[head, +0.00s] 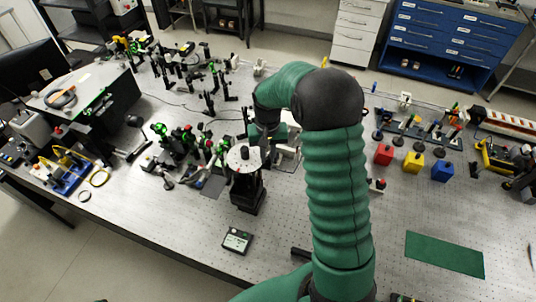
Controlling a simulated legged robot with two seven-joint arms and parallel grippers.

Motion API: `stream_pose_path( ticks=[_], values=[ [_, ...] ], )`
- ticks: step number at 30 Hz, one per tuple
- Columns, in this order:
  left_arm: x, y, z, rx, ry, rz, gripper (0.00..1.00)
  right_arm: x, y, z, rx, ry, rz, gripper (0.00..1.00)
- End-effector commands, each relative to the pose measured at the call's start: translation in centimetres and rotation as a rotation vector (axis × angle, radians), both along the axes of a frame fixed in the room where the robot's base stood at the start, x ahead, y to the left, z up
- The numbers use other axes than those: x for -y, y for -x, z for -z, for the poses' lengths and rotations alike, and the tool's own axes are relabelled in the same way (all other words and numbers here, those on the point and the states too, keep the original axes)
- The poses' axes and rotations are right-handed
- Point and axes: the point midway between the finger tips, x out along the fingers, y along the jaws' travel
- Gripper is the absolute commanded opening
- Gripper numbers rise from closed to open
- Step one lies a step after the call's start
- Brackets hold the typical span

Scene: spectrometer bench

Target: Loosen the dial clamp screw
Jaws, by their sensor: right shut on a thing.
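The spectrometer (249,190) stands on the perforated bench near the middle of the head view, with a round white dial (236,160) on a black base. My right arm arches up from the bottom and bends over to the left. My right gripper (266,143) points down at the dial's right, far side. It is shut on a small part there, apparently the dial clamp screw. The fingertips and the screw are too small and covered to make out clearly. My left gripper is not in view.
A small meter box (237,241) lies in front of the spectrometer. Optics mounts crowd the left. Red (383,154), yellow (413,162) and blue (442,171) blocks stand right of my arm. A green mat (444,254) lies at front right. The front bench is mostly clear.

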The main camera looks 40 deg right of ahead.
Motion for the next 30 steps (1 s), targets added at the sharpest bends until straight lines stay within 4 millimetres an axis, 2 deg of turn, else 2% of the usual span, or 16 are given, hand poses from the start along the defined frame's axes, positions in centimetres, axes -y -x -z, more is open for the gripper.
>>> stream_pose_path(
  ticks=[21,30],
  values=[
    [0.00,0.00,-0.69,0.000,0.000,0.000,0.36,0.28,-0.17,-0.35,0.008,0.005,-0.671,0.00],
    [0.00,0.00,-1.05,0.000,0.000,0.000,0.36,0.37,-0.09,-0.32,0.006,0.006,-0.890,0.00]
  ],
)
